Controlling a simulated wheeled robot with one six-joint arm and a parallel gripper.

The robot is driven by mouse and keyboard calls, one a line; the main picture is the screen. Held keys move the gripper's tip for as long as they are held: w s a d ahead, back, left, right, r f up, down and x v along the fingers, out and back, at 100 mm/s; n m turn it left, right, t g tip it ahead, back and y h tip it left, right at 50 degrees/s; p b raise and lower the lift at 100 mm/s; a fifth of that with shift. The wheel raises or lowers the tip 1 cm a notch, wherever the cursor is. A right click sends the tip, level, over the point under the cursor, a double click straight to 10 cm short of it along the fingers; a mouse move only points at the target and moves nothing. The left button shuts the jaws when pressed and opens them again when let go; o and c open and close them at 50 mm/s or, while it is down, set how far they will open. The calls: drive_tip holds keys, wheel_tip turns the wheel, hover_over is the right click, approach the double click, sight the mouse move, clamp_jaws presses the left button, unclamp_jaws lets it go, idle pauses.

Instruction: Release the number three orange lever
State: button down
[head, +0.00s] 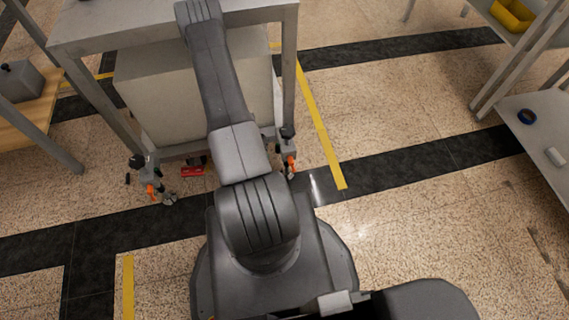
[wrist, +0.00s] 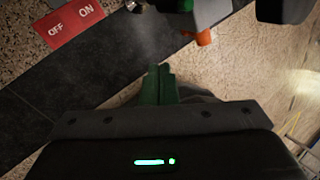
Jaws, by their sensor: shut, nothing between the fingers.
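In the head view, one orange lever (head: 150,191) is on the left front caster of the grey frame, and another orange lever (head: 291,163) is on the right front caster. No numbers are readable, so I cannot tell which is number three. In the wrist view, an orange tip (wrist: 203,37) shows at the top, beside green and black parts. A red plate (wrist: 70,28) marked OFF and ON is at the upper left. My gripper (wrist: 160,70) has its green fingers shut and empty, apart from and below the orange tip. The head view hides my gripper behind my arm.
The grey frame (head: 105,25) stands on casters around a large pale block (head: 150,95). The floor at right is clear.

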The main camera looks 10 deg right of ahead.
sight(293, 167)
drive_tip(key=shift+s+d+f+b, duration=0.25)
drive_tip(key=shift+d+f+b, duration=0.25)
drive_tip(key=shift+d+f, duration=0.9)
drive_tip(key=shift+s+d+f+b, duration=0.25)
drive_tip(key=shift+d+f+b, duration=0.3)
drive_tip(key=shift+d+f, duration=0.8)
drive_tip(key=shift+s+d+f+b, duration=0.25)
drive_tip(key=shift+d+f+b, duration=0.25)
drive_tip(key=shift+d+f, duration=0.9)
drive_tip(key=shift+a, duration=0.15)
drive_tip(key=shift+h+b, duration=0.3)
drive_tip(key=shift+b, duration=0.05)
